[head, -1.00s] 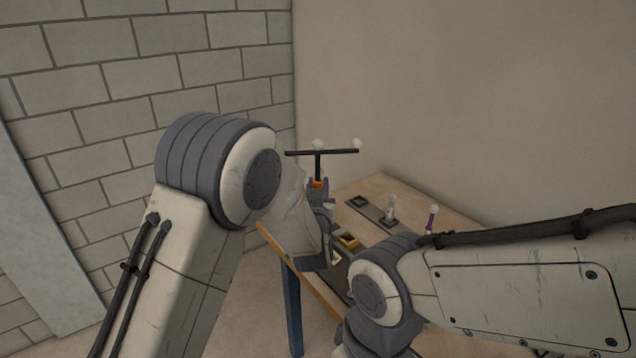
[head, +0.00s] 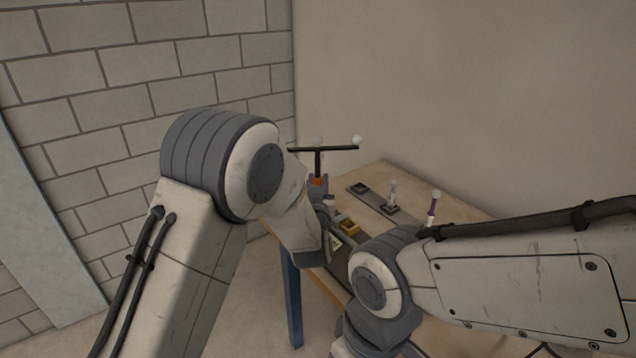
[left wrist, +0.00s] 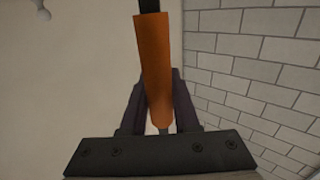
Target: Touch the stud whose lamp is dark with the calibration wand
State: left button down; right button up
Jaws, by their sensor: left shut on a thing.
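My left gripper (head: 318,187) is shut on the orange handle of a black T-shaped wand (head: 318,165), held upright above the table's left end. The orange handle (left wrist: 153,70) stands between the fingers in the left wrist view. A white ball (head: 357,140) shows at the crossbar's right end, and a faint pale round shape shows above its middle. On the table, a pale upright piece (head: 392,194) stands on a grey strip, and a purple stick with a white top (head: 433,207) stands further right. I cannot tell which are studs or which lamp is dark. My right gripper is out of view.
The wooden table (head: 378,174) stands near a plain wall, with a blue leg (head: 291,295) at its left. My right arm covers the table's near right part. A pale object (left wrist: 42,12) shows at the left wrist view's corner.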

aim_at(318, 165)
pick_arm(q)
jog(key=shift+r+p, duration=1.65)
jog(key=shift+r, duration=1.15)
